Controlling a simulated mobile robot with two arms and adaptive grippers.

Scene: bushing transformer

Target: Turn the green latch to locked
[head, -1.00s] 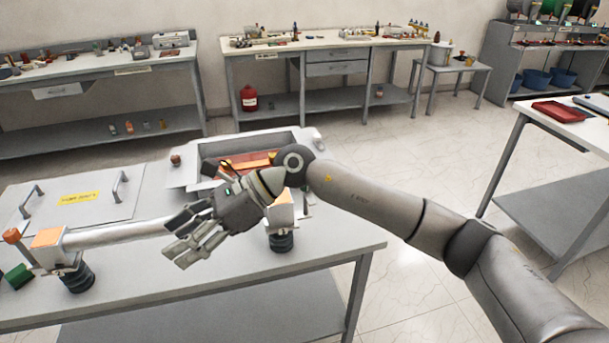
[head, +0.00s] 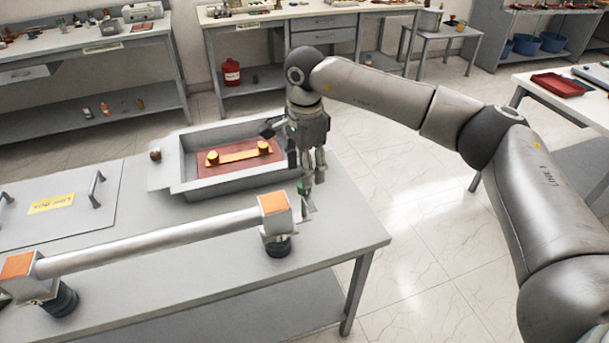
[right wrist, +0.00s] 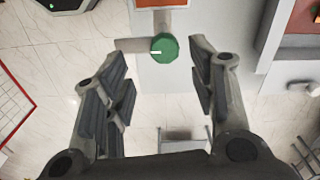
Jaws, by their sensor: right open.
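The green latch (right wrist: 165,47) shows in the right wrist view as a round green knob with a short white mark on its left side. A grey bar reaches left from behind it. In the head view, a small green part of it (head: 304,187) shows beside the orange-topped end block, partly covered by my fingers. My right gripper (head: 313,178) points down above the table's right side. In the right wrist view its spread fingers (right wrist: 160,68) stand on either side of the knob, with gaps visible. Nothing is held. My left gripper is not in view.
A grey bar with orange-topped end blocks (head: 274,204) runs along the table's front. An open grey tray (head: 215,183) with a copper bar (head: 239,155) stands behind it. A grey lid (head: 70,215) lies left. The floor right of the table is clear.

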